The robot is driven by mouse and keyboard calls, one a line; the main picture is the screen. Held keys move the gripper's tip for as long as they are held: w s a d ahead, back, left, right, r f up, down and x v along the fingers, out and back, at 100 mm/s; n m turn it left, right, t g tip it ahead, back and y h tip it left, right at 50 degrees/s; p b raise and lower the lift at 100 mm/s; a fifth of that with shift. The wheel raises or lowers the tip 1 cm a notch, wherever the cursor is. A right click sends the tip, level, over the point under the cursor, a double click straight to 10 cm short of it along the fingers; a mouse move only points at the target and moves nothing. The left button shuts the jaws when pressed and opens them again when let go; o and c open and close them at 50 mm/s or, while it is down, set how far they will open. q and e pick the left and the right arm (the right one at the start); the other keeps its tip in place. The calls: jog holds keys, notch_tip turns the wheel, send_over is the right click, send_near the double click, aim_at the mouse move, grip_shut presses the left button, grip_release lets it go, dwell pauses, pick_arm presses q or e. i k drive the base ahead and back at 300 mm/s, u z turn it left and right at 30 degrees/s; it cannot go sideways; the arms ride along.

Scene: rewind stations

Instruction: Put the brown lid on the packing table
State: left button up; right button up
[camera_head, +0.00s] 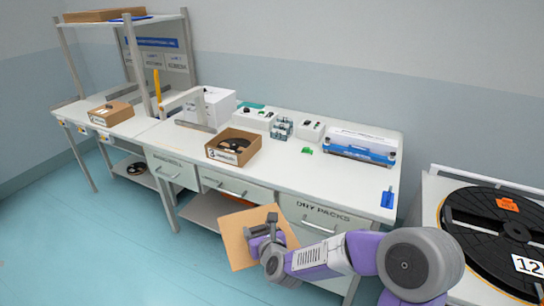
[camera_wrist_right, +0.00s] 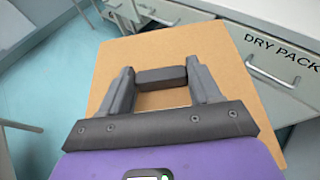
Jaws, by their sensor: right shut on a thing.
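The brown lid (camera_head: 236,236) is a flat square board with a dark handle block (camera_wrist_right: 162,77). My right gripper (camera_head: 268,232) is shut on this handle and holds the lid in front of the long white bench's drawers, below its top. In the right wrist view the fingers (camera_wrist_right: 162,88) press the handle from both sides, and the lid (camera_wrist_right: 215,60) spreads out beyond them. Which surface is the packing table is not certain: there is the long white bench (camera_head: 300,175) and a smaller white table (camera_head: 120,128) at left. My left gripper is not in view.
An open brown box (camera_head: 232,147) with a black reel stands on the bench; a smaller brown box (camera_head: 110,114) is on the left table. A blue-and-white device (camera_head: 361,146) sits at the bench's back right. The bench's front right is mostly clear. A large black reel (camera_head: 490,235) is at far right.

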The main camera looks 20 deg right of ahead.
aim_at(280, 164)
jog(key=z, duration=0.5)
jog(key=i, duration=1.3)
jog(key=u, duration=0.05)
